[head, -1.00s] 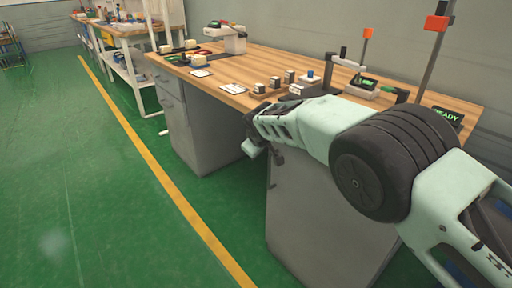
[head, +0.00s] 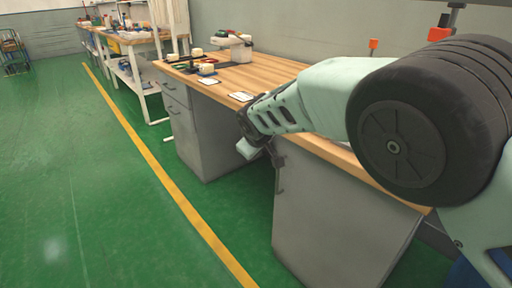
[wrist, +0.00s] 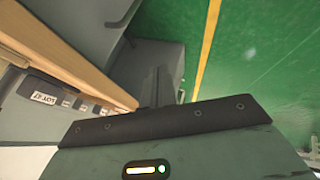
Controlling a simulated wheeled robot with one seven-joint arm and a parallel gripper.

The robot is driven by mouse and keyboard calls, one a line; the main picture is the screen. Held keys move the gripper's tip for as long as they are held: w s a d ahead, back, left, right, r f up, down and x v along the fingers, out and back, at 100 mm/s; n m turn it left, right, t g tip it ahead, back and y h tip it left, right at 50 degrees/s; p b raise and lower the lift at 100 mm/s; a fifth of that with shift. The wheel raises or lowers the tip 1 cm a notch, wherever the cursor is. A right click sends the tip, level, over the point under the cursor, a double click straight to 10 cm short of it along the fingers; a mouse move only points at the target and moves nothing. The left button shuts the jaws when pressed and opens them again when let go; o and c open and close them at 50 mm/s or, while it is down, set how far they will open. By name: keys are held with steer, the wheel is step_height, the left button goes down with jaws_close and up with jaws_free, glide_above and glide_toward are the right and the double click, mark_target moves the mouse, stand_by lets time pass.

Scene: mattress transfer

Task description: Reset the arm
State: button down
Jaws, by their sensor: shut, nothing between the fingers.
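My arm crosses the right side of the head view, over the wooden workbench (head: 268,72). My gripper (head: 262,150) is at the front edge of the bench, beside the grey cabinet front, and looks empty. In the wrist view my gripper (wrist: 157,88) is shut with its dark fingers together, pointing down past the bench edge towards the grey cabinet (wrist: 160,62) and the floor. My arm hides much of the right part of the benchtop.
The benchtop's left end holds a white device (head: 232,40), small blocks and white cards (head: 241,96). Grey drawer cabinets (head: 205,130) stand below. Shelving benches (head: 130,60) stand further back. The green floor (head: 90,190) with a yellow line (head: 175,190) is clear.

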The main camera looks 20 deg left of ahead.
steer(key=s+d+r+m+g, duration=0.25)
steer(key=s+d, duration=0.25)
steer(key=d, duration=0.3)
steer(key=s+d+r+m+g, duration=0.1)
steer(key=s+d+r, duration=0.35)
steer(key=d, duration=0.35)
steer(key=s+d+m+g+h, duration=0.1)
steer(key=s+d+g, duration=0.1)
steer(key=s+d, duration=0.95)
steer(key=s+d+m+g+h, duration=0.1)
steer(key=s+d, duration=0.8)
steer(key=s, duration=0.6)
step_height(320, 180, up, 17)
steer(key=p, duration=1.7)
steer(key=shift+d, duration=0.15)
